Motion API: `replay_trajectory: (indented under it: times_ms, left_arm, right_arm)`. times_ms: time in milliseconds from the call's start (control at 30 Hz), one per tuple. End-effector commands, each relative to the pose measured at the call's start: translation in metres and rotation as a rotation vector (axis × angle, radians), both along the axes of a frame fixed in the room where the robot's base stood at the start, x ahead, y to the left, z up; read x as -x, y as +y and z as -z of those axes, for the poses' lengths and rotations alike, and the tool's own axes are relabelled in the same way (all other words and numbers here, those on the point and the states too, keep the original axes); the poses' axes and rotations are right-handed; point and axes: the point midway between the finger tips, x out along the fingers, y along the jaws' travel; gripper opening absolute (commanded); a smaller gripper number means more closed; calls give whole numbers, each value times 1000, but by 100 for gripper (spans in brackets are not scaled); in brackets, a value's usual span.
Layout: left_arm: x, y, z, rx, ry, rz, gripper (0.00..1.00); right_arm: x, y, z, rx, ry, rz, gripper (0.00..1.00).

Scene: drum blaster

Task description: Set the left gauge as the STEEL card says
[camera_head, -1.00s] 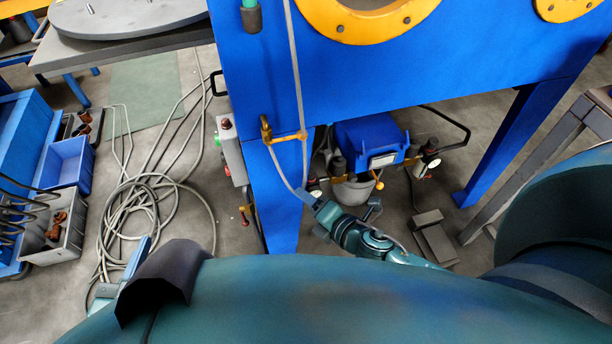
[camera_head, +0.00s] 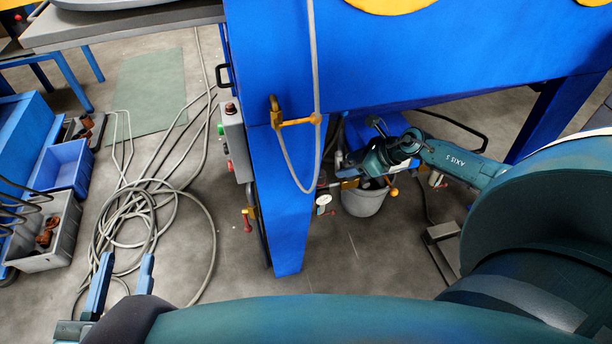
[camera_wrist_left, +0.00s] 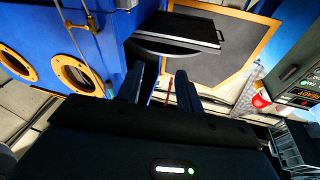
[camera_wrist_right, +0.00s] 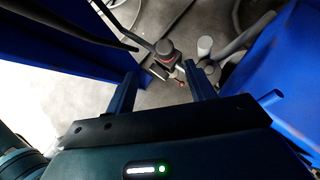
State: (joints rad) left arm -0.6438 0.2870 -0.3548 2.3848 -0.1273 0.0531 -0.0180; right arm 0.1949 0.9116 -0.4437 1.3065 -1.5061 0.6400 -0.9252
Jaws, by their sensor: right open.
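A small white-faced gauge (camera_head: 323,199), the left one, hangs beside the blue leg under the cabinet in the head view. Its reading is too small to make out. My right gripper (camera_head: 345,165) is above and to the right of it, in front of the blue unit. No STEEL card is readable.
The blue cabinet leg (camera_head: 285,220) stands left of my right gripper. A grey bucket (camera_head: 363,202) is below it. A grey control box (camera_head: 236,145) is on the leg's left side. Coiled hose (camera_head: 150,225) and a grey bin (camera_head: 45,240) lie on the floor at left.

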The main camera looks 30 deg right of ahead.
Motion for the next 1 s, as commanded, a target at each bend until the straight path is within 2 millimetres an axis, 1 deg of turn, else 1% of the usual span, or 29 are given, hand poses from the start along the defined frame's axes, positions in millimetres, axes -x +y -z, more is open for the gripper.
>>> replay_trajectory:
  times_ms: [33,133,267,533,700,800,1000]
  left_arm:
    - [0,-1,1,2,-4,3,36]
    - [0,-1,2,9,-7,6,36]
    - [0,-2,3,31,-9,14,36]
    - [0,-7,7,102,-11,46,36]
    - [-7,-6,-11,96,-137,60,36]
    - [-10,-4,-21,89,-202,65,36]
    - [-11,-4,-30,81,-254,66,36]
  right_arm:
    - [-1,-6,3,22,2,-5,54]
    - [-5,-6,8,35,3,-9,54]
    - [-17,3,23,29,2,-9,54]
    - [-51,26,65,27,1,-9,54]
    - [-68,36,85,28,2,-8,54]
    - [-74,40,91,28,2,-8,54]
    - [-79,43,94,29,2,-8,54]
